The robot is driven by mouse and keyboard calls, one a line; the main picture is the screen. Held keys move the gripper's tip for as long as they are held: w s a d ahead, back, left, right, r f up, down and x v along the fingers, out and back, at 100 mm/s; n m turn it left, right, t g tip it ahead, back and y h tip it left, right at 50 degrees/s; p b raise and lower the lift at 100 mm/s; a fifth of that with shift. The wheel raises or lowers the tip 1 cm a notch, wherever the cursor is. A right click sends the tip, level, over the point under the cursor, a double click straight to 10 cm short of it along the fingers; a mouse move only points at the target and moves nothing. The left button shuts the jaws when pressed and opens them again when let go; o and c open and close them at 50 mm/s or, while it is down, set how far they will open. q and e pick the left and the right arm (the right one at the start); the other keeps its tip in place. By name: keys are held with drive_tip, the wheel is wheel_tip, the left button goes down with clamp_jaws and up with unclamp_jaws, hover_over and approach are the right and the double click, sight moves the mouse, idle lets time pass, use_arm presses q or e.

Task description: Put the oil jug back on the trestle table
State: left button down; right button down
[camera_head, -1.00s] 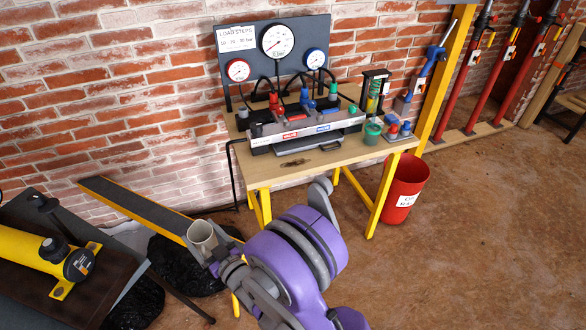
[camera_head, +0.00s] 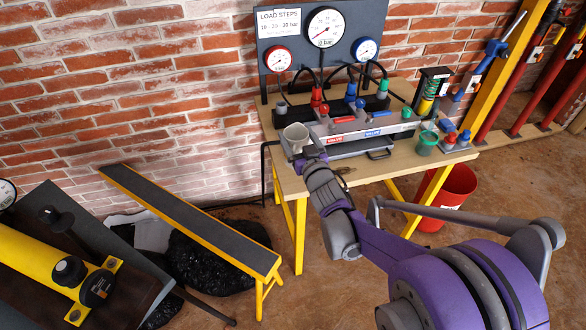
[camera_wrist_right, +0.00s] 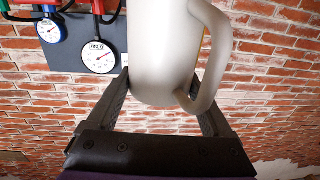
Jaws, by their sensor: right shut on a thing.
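The oil jug (camera_head: 295,138) is a pale grey jug with a handle. My right gripper (camera_head: 308,154) is shut on it. In the head view the jug appears over the left part of the trestle table (camera_head: 402,166), left of the valve unit; I cannot tell whether it touches the top. In the right wrist view the jug (camera_wrist_right: 163,55) sits between the two dark fingers of my right gripper (camera_wrist_right: 166,88), its handle to the right. The table has a light wooden top and yellow legs. My left gripper is not in view.
The valve unit (camera_head: 350,138) and a gauge panel (camera_head: 287,28) fill the table's rear. A green cup (camera_head: 427,143) stands at the right. A narrow bench (camera_head: 190,215) is left of the table; a red bin (camera_head: 453,190) is behind its right leg. The front strip of tabletop looks mostly clear.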

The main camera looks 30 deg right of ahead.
sight(299, 147)
drive_tip(key=shift+w+d+r, duration=0.2)
drive_tip(key=shift+d+r, duration=0.15)
drive_tip(key=shift+d, duration=0.05)
drive_tip(key=shift+w+d+f, duration=0.1)
drive_tip(key=shift+d+f, duration=0.05)
drive_tip(key=shift+f, duration=0.2)
wheel_tip(299, 147, down, 5)
drive_tip(key=shift+r+b, duration=0.1)
drive_tip(key=shift+b, duration=0.7)
drive_tip(key=shift+f+b, duration=0.5)
drive_tip(key=shift+f, duration=1.55)
drive_tip(key=shift+f, duration=0.15)
unclamp_jaws()
